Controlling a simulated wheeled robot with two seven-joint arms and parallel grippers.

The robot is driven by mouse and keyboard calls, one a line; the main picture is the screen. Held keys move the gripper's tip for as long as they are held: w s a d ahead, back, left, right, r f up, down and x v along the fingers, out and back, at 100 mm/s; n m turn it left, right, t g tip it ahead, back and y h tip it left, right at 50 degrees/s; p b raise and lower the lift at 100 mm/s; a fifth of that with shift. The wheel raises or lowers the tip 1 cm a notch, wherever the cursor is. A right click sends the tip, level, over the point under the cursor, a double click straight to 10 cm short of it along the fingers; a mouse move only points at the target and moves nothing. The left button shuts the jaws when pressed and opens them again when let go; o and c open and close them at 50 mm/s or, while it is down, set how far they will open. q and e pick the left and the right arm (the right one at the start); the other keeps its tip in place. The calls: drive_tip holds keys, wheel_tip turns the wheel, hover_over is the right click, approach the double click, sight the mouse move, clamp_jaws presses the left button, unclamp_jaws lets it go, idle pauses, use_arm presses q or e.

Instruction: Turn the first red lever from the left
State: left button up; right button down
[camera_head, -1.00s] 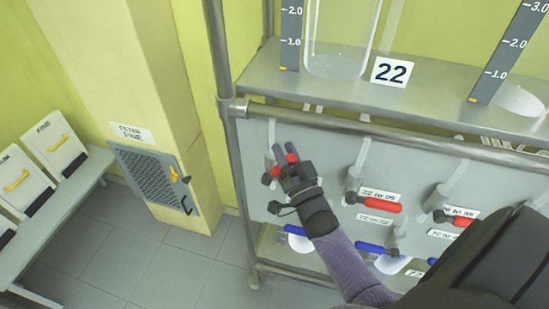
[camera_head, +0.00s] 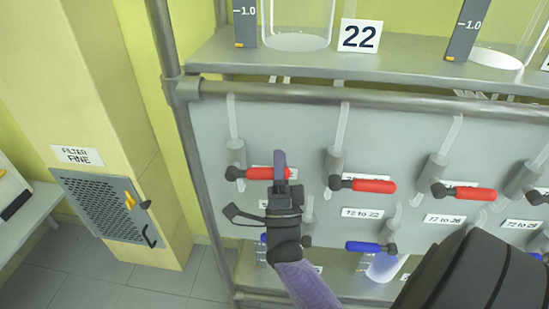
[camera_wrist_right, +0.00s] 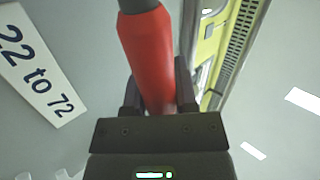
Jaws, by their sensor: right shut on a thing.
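The first red lever from the left (camera_head: 260,173) lies about level on the grey panel, its handle pointing right from a valve at the lower end of a clear tube. My right gripper (camera_head: 280,168) is shut on the handle near its free end, covering part of it. In the right wrist view the red handle (camera_wrist_right: 148,55) runs between the two dark fingers (camera_wrist_right: 158,95). A label reading "22 to 72" shows beside it. My left gripper is not in view.
More red levers (camera_head: 362,185) (camera_head: 465,192) stand to the right along the panel. A blue lever (camera_head: 367,247) is below. A metal rail (camera_head: 300,92) and a shelf with a "22" sign (camera_head: 360,36) run above. A filter box (camera_head: 105,208) is at left.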

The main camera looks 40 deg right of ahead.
drive_tip(key=shift+s+d+f+m+g+h+b, duration=0.1)
drive_tip(key=shift+f+m+g+h+b, duration=0.15)
drive_tip(key=shift+m+g+h+b, duration=0.3)
drive_tip(key=shift+w+a+f+m+g+h+b, duration=0.1)
drive_tip(key=shift+f+m+g+h, duration=0.15)
drive_tip(key=shift+m+h, duration=0.4)
drive_tip(key=shift+s+d+f+m+g+h+b, duration=0.1)
drive_tip(key=shift+f+m+g+h+b, duration=0.25)
drive_tip(key=shift+m, duration=0.45)
drive_tip(key=shift+r, duration=0.1)
drive_tip(key=shift+c, duration=2)
unclamp_jaws()
